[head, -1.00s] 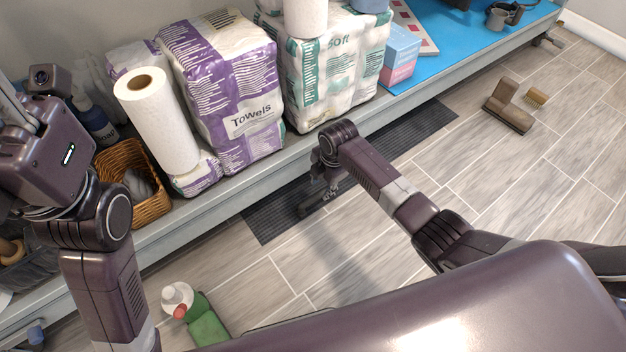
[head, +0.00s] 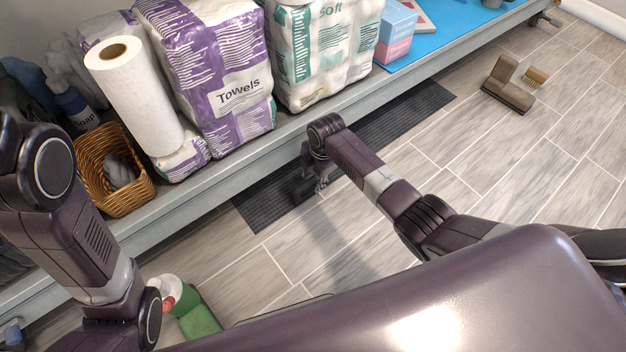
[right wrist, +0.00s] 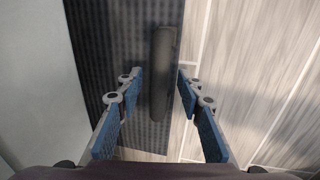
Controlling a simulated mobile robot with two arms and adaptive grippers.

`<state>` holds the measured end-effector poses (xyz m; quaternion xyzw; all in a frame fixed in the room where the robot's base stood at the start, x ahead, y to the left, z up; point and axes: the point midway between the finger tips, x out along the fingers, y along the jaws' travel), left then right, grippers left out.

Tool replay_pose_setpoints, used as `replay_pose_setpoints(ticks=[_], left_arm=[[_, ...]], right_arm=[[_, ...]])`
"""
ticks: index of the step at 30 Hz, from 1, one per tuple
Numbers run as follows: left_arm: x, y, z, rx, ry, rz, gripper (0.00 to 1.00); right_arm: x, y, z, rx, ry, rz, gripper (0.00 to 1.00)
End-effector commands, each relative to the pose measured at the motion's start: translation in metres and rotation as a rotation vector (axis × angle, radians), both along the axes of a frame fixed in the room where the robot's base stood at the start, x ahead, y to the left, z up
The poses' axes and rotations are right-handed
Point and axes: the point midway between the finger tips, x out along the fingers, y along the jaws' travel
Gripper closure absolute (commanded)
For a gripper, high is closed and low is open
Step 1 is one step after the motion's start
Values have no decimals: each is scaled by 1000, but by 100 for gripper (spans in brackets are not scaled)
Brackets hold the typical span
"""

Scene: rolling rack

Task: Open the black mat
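The black mat (head: 262,208) lies on the tiled floor along the front of the low shelf, long and ribbed. Its middle is partly hidden by my right arm. In the right wrist view the mat (right wrist: 100,60) runs away from me, with a dark rounded bar-like piece (right wrist: 160,75) lengthwise near its right edge; I cannot tell whether this is a rolled part of the mat. My right gripper (head: 322,186) is low over the mat's front edge. In the right wrist view its blue-padded fingers (right wrist: 160,92) are apart, on either side of the bar. My left gripper is out of view.
The low shelf (head: 190,200) holds towel packs (head: 215,75), a paper roll (head: 135,95) and a wicker basket (head: 120,200). A green bottle (head: 198,318) is on the floor at lower left. A brown brush (head: 508,92) lies at upper right.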

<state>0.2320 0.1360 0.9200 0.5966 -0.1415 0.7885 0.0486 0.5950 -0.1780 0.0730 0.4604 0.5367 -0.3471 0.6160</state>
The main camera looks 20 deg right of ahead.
Motion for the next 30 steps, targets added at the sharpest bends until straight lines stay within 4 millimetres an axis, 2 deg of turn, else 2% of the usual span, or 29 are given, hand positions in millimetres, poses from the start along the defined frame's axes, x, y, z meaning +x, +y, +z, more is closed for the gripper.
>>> replay_pose_setpoints(ticks=[8,15,18,30], left_arm=[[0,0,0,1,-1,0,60],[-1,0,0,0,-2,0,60],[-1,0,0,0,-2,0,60],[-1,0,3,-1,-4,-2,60]], right_arm=[[0,0,0,0,0,0,66],[0,0,0,0,0,0,92],[0,0,0,0,0,0,100],[-3,-1,0,-1,2,0,100]])
